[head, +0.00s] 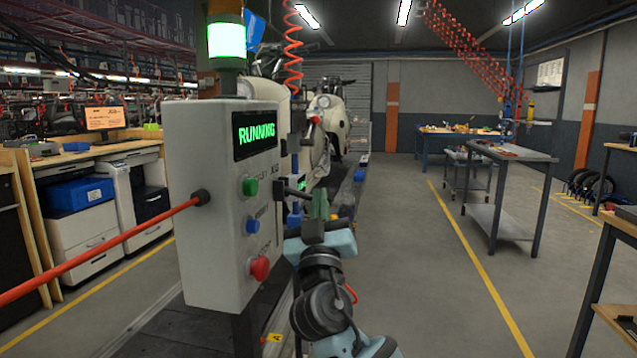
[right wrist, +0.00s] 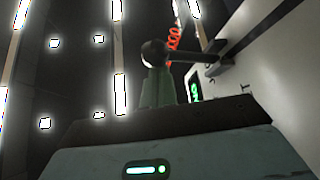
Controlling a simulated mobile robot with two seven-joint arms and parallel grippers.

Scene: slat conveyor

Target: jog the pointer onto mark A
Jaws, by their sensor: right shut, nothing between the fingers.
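The grey control box (head: 222,205) stands left of centre in the head view. Its screen (head: 255,135) reads RUNNING in green. Below are a green button (head: 250,187), a blue button (head: 253,226) and a red button (head: 259,267). A dark lever (head: 288,188) sticks out of its face; its ball knob (right wrist: 153,53) shows in the right wrist view. My right gripper (head: 319,203) is shut and empty, its greenish fingers (right wrist: 157,88) close by the knob; I cannot tell whether they touch. My left gripper is not in view.
A green stack light (head: 226,40) glows above the box. A red line (head: 100,248) runs into the box's left side. Cream vehicle bodies (head: 328,110) stand behind along the conveyor. A grey worktable (head: 510,152) stands right; the floor between is clear.

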